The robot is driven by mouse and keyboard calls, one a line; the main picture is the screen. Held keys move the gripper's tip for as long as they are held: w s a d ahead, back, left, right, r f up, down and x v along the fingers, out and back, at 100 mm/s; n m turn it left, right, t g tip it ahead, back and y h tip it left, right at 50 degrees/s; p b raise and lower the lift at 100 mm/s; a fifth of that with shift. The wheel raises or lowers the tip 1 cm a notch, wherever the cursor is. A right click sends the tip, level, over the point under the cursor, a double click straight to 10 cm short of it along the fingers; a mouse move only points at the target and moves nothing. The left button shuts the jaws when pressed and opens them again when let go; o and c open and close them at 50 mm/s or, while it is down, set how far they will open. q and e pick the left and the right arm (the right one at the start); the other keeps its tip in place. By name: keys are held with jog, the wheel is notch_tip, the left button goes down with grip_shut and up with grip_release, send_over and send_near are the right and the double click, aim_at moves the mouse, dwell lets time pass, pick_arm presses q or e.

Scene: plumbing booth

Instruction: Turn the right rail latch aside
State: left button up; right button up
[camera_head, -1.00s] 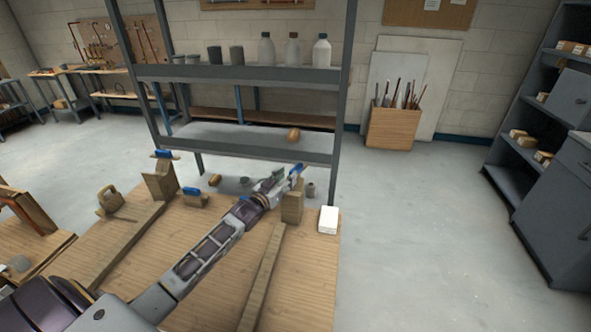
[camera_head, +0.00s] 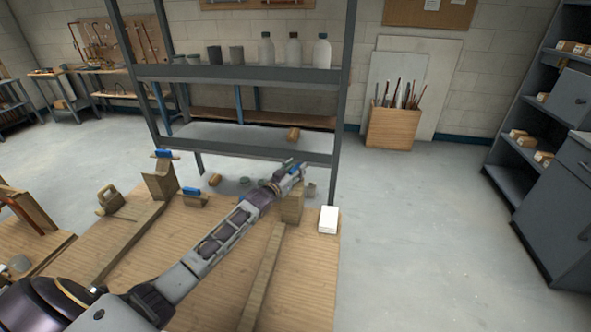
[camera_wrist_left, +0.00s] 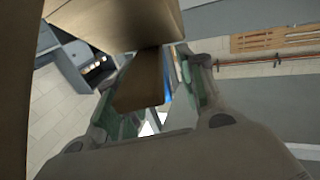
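The right rail latch (camera_head: 300,169) is a small blue piece on top of the wooden post at the end of the right rail (camera_head: 262,277). The post (camera_head: 292,208) stands upright. My left gripper (camera_head: 287,172) is at the post top, close beside the latch and partly covering it. In the left wrist view its green-padded fingers (camera_wrist_left: 152,95) stand apart, with brown wood (camera_wrist_left: 140,82) and a sliver of blue (camera_wrist_left: 167,82) showing between them. I cannot tell whether a finger touches the latch. My right gripper is not in view.
The left rail (camera_head: 130,243) has its own post with a blue latch (camera_head: 164,154). A blue-topped wooden block (camera_head: 192,199) and a wooden plane (camera_head: 109,200) lie nearby. A white box (camera_head: 328,219) sits at the table's right edge. A grey shelf (camera_head: 235,146) stands behind.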

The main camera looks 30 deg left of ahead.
pick_arm(q)
jog(key=shift+w, duration=0.2)
grip_shut()
dwell(0.3)
